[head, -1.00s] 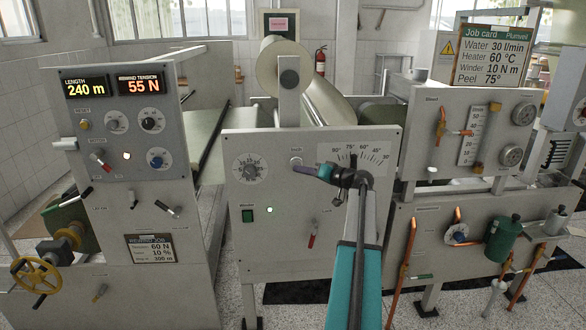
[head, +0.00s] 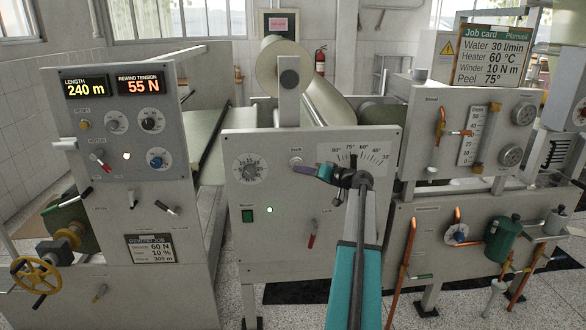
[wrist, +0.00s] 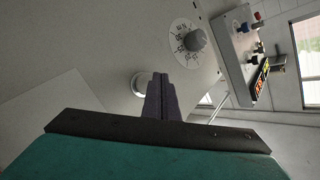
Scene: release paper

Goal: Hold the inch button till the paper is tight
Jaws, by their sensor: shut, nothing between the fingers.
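The inch button (head: 295,161) is a small round button under its label on the middle machine's front panel. In the wrist view the pale round button (wrist: 138,84) shows just left of my fingertips. My gripper (head: 299,169) is shut and empty, its dark fingers at the lower edge of the button. I cannot tell whether they touch it. In the wrist view the shut fingers (wrist: 158,92) point at the panel beside the button. The pale paper (head: 326,100) runs from the roll on top of the middle machine; I cannot tell how tight it is.
An angle scale (head: 357,156) is behind my wrist. The left panel's rewind tension display (head: 141,86) reads 55 N, and its length display (head: 86,88) reads 240 m.

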